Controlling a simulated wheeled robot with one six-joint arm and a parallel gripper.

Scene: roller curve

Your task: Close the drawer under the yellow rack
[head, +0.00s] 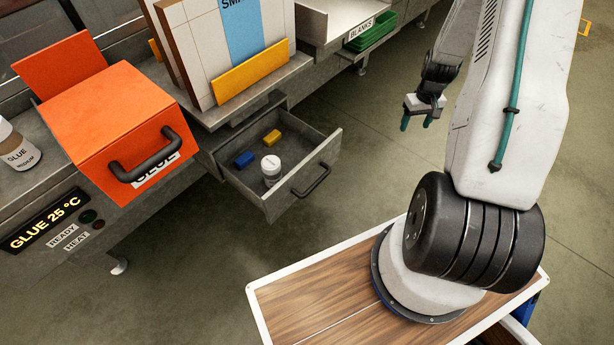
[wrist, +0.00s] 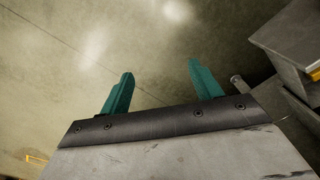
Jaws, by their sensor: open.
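The grey drawer (head: 307,206) stands pulled out below the yellow rack (head: 250,68) in the head view. Its black bar handle (head: 312,181) is on the front panel, facing right and toward the camera. A blue block (head: 245,159), a yellow block (head: 272,136) and a white-capped container (head: 271,167) are inside the drawer. My gripper (head: 416,122) is up and to the right of the drawer, apart from it, with green fingers pointing down. The wrist view shows the two fingers (wrist: 158,90) spread with nothing between them.
An orange box (head: 105,112) with its own black handle stands left of the drawer, above a glue display panel (head: 42,220). A green tray (head: 371,32) sits under the blanks label. Open floor (head: 375,165) lies between the drawer and my arm.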

